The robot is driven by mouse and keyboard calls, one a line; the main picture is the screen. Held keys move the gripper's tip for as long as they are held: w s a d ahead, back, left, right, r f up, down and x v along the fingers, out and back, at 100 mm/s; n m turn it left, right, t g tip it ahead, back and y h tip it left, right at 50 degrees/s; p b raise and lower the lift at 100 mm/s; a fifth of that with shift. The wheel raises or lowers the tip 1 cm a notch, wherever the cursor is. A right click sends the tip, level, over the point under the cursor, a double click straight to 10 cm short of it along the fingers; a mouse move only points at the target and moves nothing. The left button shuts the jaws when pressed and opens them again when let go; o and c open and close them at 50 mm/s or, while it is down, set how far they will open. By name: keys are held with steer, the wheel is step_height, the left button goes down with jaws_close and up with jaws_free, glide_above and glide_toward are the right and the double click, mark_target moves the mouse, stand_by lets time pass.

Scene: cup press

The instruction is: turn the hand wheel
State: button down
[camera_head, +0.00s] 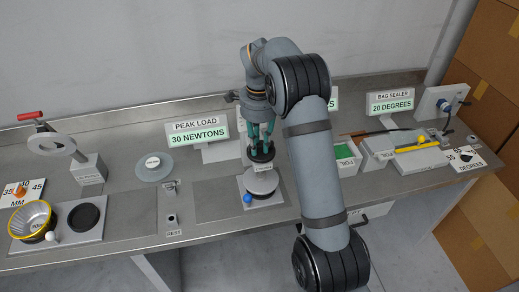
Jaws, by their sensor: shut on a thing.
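My gripper (261,143) points down at the press in the middle of the bench, its teal fingers around the top of a dark round piece that looks like the hand wheel (262,156). The fingers are closed on it. The fingers and a small label hide part of the wheel and its stem. Below it is a round pale plate (261,181) on a light base, with a blue knob (248,198) at its front left. My arm comes from the front right and covers the area right of the press.
A display (196,132) reading 30 NEWTONS stands behind left of the press. A pale disc (154,167) and a rest post (172,218) lie left. Further left are a yellow-rimmed bowl (31,220) and a red-handled lever (29,115). A bag sealer (419,158) is at right.

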mark_target(259, 146)
steer(key=shift+d+m, duration=0.1)
steer(key=shift+m, duration=0.2)
steer(key=c, duration=1.6)
jaws_free()
steer(key=shift+o, duration=0.3)
step_height(259, 146, up, 12)
